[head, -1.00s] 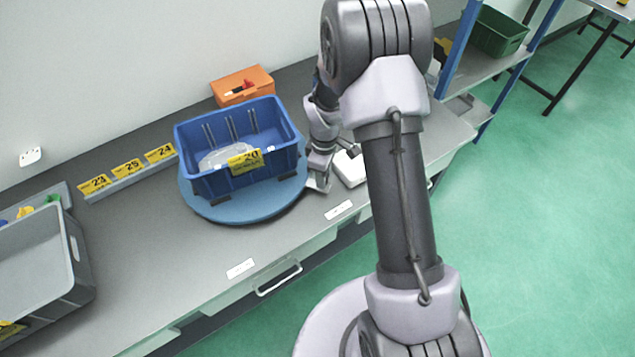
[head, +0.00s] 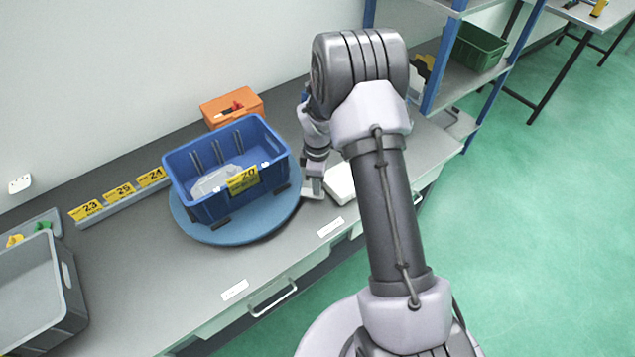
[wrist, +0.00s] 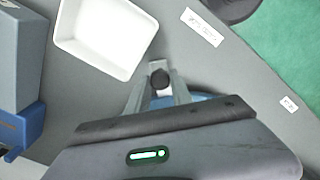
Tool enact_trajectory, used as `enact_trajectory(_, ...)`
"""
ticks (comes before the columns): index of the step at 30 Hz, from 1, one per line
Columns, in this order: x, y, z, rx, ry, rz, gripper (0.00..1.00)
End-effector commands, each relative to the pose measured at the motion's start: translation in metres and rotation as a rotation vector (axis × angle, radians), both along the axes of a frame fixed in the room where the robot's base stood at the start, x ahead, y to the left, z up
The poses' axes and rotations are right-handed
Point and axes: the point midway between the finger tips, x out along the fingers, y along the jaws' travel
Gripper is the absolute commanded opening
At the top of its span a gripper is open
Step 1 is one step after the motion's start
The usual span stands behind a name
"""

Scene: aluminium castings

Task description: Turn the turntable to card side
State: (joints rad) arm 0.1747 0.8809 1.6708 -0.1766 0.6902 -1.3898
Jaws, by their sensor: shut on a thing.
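The blue turntable (head: 240,236) lies on the grey bench. A blue bin (head: 212,205) stands on it, with a yellow card marked 20 (head: 243,180) on the side facing the bench's front edge. Clear, pale contents show inside the bin. My gripper (head: 312,190) is at the turntable's right rim. In the wrist view its fingers are shut on a small dark knob (wrist: 160,78), with a sliver of the blue turntable (wrist: 190,98) visible behind them. The head view does not show the knob clearly.
A white tray (head: 341,182) sits close to the right of my gripper. An orange box (head: 222,112) stands behind the bin by the wall. A rail with several yellow cards (head: 120,194) is at left, a grey crate (head: 40,300) farther left. Bench space in front is clear.

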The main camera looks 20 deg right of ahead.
Motion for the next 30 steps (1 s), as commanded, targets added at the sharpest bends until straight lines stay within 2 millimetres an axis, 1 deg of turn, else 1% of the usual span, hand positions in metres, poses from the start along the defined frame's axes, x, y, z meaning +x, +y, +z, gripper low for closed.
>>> enact_trajectory(1, 0.003, -0.001, 0.002, -0.003, -0.010, 0.003, 0.00)
enact_trajectory(4, 0.004, -0.001, 0.002, -0.004, -0.011, 0.003, 0.00)
enact_trajectory(5, 0.004, -0.002, 0.002, -0.004, -0.012, 0.003, 0.29)
enact_trajectory(6, 0.004, -0.002, 0.002, -0.004, -0.012, 0.003, 0.37)
enact_trajectory(8, 0.004, -0.001, 0.002, -0.004, -0.010, 0.003, 0.48)
enact_trajectory(17, 0.002, -0.001, 0.002, -0.002, -0.007, 0.001, 0.48)
enact_trajectory(20, 0.002, -0.001, 0.010, -0.002, -0.008, 0.001, 0.48)
enact_trajectory(23, 0.003, -0.001, 0.031, -0.003, -0.009, 0.001, 0.48)
enact_trajectory(26, 0.003, -0.001, 0.063, -0.003, -0.011, 0.000, 0.48)
enact_trajectory(30, 0.003, -0.001, 0.111, -0.004, -0.012, 0.000, 0.48)
